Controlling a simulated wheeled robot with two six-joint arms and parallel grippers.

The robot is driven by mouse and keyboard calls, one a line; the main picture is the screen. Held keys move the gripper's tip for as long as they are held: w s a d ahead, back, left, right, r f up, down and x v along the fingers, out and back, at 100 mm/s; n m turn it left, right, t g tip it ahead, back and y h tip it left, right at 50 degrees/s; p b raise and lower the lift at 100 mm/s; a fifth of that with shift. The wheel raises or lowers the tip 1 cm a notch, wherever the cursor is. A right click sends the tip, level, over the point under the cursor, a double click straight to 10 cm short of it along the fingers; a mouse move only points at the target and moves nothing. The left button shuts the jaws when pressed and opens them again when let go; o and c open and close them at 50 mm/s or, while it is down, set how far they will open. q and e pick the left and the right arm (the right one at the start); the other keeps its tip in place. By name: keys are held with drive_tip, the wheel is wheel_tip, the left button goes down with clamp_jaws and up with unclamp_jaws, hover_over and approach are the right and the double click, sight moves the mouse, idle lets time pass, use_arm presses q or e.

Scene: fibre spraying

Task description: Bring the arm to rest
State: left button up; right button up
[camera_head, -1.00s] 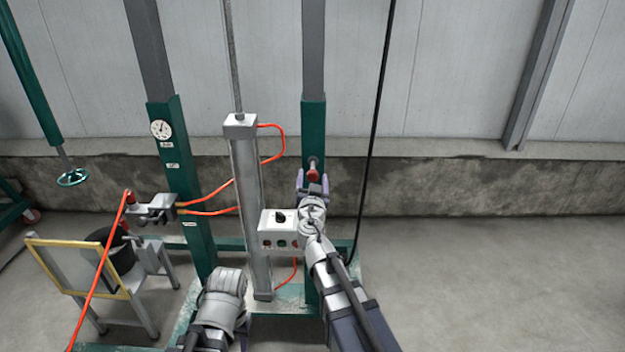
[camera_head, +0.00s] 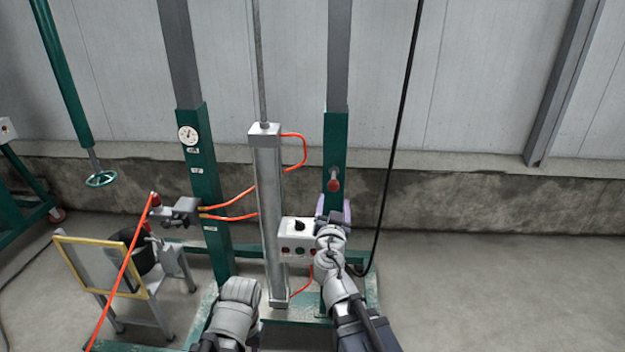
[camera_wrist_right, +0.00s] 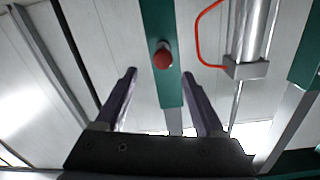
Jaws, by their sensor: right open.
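My right gripper (camera_head: 333,210) is open and empty, in front of the right green post (camera_head: 335,135) and just below its red knob (camera_head: 334,185) in the head view. In the right wrist view its two fingers (camera_wrist_right: 159,73) stand apart with nothing between them. The red knob (camera_wrist_right: 163,57) shows beyond the fingertips, apart from them. Links of my left arm (camera_head: 236,305) show at the bottom of the head view, but its gripper does not show.
A grey control box (camera_head: 298,226) with a black switch sits left of my right gripper, beside a metal cylinder (camera_head: 267,190) with orange hoses. A black cable (camera_head: 400,130) hangs to the right. A yellow-edged panel (camera_head: 100,265) stands left. Floor at right (camera_head: 500,290) is clear.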

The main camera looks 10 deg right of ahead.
use_arm(q)
wheel_tip(320, 180, up, 19)
drive_tip(key=p, duration=1.7)
drive_tip(key=shift+f+p, duration=0.2)
drive_tip(key=shift+p, duration=0.2)
use_arm(e)
drive_tip(key=s+a+f+n+g+y, duration=0.1)
drive_tip(key=s+a+n+g, duration=0.2)
drive_tip(key=s+a+g, duration=0.2)
drive_tip(key=s+a+f+n+g+y, duration=0.1)
drive_tip(key=s+a+g, duration=0.4)
drive_tip(key=s, duration=0.6)
drive_tip(key=s+a+f+n+g+y, duration=0.1)
drive_tip(key=s+a+n+g+y, duration=0.1)
drive_tip(key=s+a+n+g, duration=0.2)
drive_tip(key=s+n+g, duration=0.2)
drive_tip(key=s+g, duration=0.1)
drive_tip(key=s, duration=0.1)
drive_tip(key=shift+s+a, duration=0.4)
use_arm(q)
drive_tip(key=shift+c, duration=0.2)
